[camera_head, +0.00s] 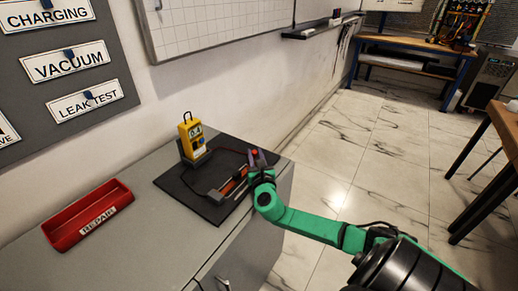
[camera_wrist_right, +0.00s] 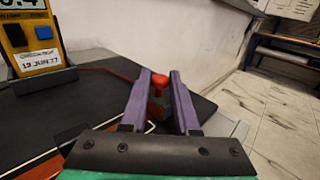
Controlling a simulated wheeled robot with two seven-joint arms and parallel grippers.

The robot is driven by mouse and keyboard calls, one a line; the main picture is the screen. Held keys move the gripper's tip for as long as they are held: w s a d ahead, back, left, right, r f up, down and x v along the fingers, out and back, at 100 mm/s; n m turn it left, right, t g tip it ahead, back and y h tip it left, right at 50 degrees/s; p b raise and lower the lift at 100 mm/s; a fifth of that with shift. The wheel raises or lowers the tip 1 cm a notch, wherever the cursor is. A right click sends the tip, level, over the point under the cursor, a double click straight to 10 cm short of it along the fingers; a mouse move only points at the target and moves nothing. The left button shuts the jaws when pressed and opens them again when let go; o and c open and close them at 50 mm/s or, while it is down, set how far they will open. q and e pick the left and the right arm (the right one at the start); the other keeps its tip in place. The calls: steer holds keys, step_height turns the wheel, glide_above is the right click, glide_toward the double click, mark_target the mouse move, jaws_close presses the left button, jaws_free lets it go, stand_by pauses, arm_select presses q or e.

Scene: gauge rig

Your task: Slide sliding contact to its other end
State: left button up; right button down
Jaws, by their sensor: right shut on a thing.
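The slide rheostat (camera_head: 232,184), with an orange-red body, lies on a black mat (camera_head: 206,205) on the grey cabinet top. The sliding contact shows as a red knob (camera_head: 255,153) at the rheostat's far right end. In the right wrist view the same red knob (camera_wrist_right: 158,79) stands between the purple fingers. My right gripper (camera_head: 261,158) is shut on the sliding contact; the fingers hide its sides and lower part. A yellow meter (camera_head: 191,137) stands upright at the mat's back edge, and part of it shows in the wrist view (camera_wrist_right: 30,38). My left gripper is out of view.
A red tray labelled REPAIR (camera_head: 88,216) sits at the left on the cabinet top (camera_head: 140,235). A red lead (camera_wrist_right: 104,70) runs from the meter side towards the rheostat. A white wall (camera_head: 220,95) stands behind. The mat's left part is clear.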

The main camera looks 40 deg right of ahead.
steer(key=shift+a+f, duration=0.35)
steer(key=shift+a, duration=0.05)
steer(key=c, duration=0.7)
jaws_free()
steer(key=shift+a, duration=0.15)
steer(key=shift+o, duration=0.2)
steer(key=shift+s+a+r, duration=0.15)
steer(key=shift+a+r, duration=0.05)
steer(key=shift+r, duration=0.1)
steer(key=shift+d, duration=0.1)
steer(key=shift+d, duration=0.15)
steer(key=v, duration=1.4)
steer(key=shift+s, duration=0.3)
